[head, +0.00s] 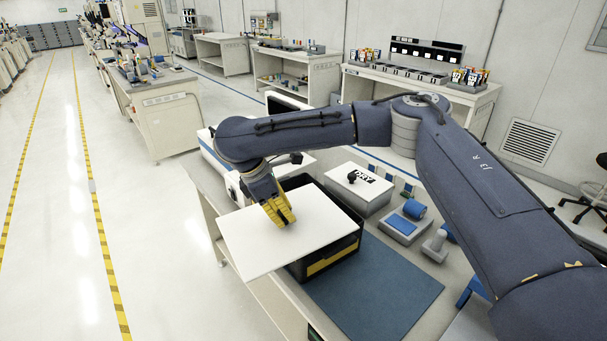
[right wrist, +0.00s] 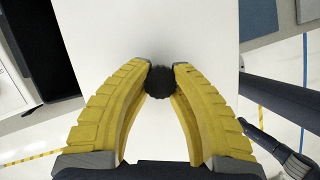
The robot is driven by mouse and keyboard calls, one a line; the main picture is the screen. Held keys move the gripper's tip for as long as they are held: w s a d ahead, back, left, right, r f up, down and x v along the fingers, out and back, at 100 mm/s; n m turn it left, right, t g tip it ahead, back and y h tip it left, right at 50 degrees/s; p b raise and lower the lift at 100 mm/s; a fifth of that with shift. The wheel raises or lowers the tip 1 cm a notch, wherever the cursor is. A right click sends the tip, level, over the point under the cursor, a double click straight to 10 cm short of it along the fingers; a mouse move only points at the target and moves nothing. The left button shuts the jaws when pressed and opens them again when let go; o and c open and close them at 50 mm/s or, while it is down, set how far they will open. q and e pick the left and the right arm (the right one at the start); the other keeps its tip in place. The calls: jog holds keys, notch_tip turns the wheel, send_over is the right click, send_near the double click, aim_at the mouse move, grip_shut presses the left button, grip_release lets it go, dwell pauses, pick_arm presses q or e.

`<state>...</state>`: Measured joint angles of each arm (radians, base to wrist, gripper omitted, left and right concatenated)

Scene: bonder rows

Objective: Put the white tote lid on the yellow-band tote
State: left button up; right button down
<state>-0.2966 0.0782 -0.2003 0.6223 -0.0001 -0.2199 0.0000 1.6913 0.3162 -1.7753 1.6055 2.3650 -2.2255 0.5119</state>
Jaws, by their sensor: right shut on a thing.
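The white tote lid (head: 262,242) is a flat white panel in my right gripper (head: 281,216). The right wrist view shows the gripper's yellow fingers (right wrist: 161,75) shut on the lid's round black knob (right wrist: 159,82), with the white lid (right wrist: 160,30) beyond. The yellow-band tote (head: 333,261) is a black box with a yellow band low on its side. In the head view the lid hangs over part of the tote and reaches past it to the left, out of line with it. The tote's dark back corner (head: 296,182) shows uncovered. My left gripper is not in view.
A blue mat (head: 375,291) lies right of the tote on the bench. Open floor lies left.

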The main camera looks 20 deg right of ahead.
aim_at(303, 195)
jog(key=w+d+n+t, duration=0.1)
jog(key=n, duration=0.2)
jog(key=w+r+n+t, duration=0.1)
jog(key=w+n, duration=0.1)
jog(key=w+d+n+t+y, duration=0.1)
jog(key=n, duration=0.2)
jog(key=shift+w+d+r+n, duration=0.2)
jog(key=shift+d+r+n, duration=0.05)
jog(key=shift+d+n, duration=0.05)
jog(key=w+d+r+n, duration=0.1)
jog(key=n, duration=0.1)
jog(key=w+d+r+n+t+y, duration=0.1)
jog(key=d+n, duration=0.1)
jog(key=w+d+n+y, duration=0.1)
jog(key=w+n, duration=0.1)
jog(key=n, duration=0.1)
jog(key=shift+d+r, duration=0.35)
jog(key=shift+r, duration=0.05)
jog(key=shift+w+d+r+n+y, duration=0.15)
jog(key=shift+n+y, duration=0.1)
jog(key=shift+n, duration=0.2)
jog(key=shift+w+d+r+n+y, duration=0.15)
jog(key=shift+n+y, duration=0.1)
jog(key=shift+n, duration=0.2)
jog(key=shift+n+y, duration=0.3)
jog(key=shift+n, duration=0.3)
jog(key=shift+f, duration=2.45)
jog(key=shift+f, duration=0.1)
jog(key=shift+f, duration=0.85)
